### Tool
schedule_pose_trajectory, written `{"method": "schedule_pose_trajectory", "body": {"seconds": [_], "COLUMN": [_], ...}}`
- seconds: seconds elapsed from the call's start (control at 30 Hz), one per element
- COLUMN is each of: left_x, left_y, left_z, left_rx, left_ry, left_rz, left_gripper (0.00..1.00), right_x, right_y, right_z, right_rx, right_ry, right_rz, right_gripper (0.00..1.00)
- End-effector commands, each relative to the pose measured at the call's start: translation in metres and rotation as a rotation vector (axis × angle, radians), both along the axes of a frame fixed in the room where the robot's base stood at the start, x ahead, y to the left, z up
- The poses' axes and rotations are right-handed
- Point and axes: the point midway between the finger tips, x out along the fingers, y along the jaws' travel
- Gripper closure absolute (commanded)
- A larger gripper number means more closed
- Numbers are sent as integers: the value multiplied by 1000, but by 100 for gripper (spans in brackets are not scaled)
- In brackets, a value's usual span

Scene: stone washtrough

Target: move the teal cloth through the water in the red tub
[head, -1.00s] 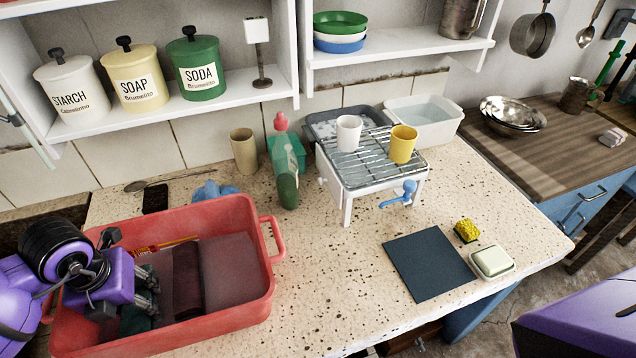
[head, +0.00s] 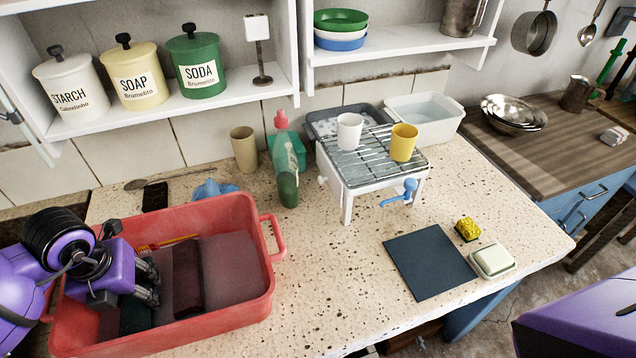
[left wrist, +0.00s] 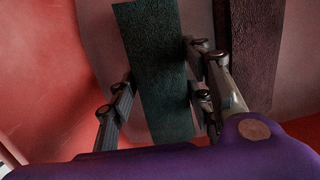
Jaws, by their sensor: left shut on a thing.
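The red tub (head: 235,313) stands at the front left of the speckled counter, with greyish water (head: 232,262) in it. My left gripper (head: 150,282) is inside the tub at its left part. In the left wrist view it is shut on the teal cloth (left wrist: 152,62), which hangs between its fingers (left wrist: 160,92). In the head view the cloth (head: 136,314) shows dark beneath the gripper; how deep it sits in the water I cannot tell. A dark red cloth (head: 187,277) lies in the tub to the right of the gripper. My right gripper is not in view.
A green bottle (head: 287,165), a beige cup (head: 243,149) and a blue cloth (head: 214,189) stand or lie behind the tub. A white rack (head: 365,170) holds two cups. The counter's front middle is clear.

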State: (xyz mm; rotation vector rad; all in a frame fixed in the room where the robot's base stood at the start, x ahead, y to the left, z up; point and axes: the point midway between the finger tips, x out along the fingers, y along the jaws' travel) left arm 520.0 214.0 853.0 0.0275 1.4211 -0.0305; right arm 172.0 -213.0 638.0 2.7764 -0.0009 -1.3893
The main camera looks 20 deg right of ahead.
Motion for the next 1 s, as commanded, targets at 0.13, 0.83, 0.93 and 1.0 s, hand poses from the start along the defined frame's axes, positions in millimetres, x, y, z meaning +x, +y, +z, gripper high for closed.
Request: {"method": "schedule_pose_trajectory", "body": {"seconds": [0.13, 0.83, 0.93, 1.0], "left_x": [-12, 23, 25, 26], "left_y": [1, -1, -1, -1], "left_z": [3, -1, 0, 1], "left_rx": [0, 0, 0, 0], "left_ry": [-4, -1, -1, -1], "left_rz": [0, 0, 0, 0], "left_gripper": [84, 84, 84, 84], "right_x": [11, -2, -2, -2], "right_y": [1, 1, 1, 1], "right_z": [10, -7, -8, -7], "right_rx": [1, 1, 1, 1], "right_ry": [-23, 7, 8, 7], "right_rz": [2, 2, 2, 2], "right_gripper": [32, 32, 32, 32]}}
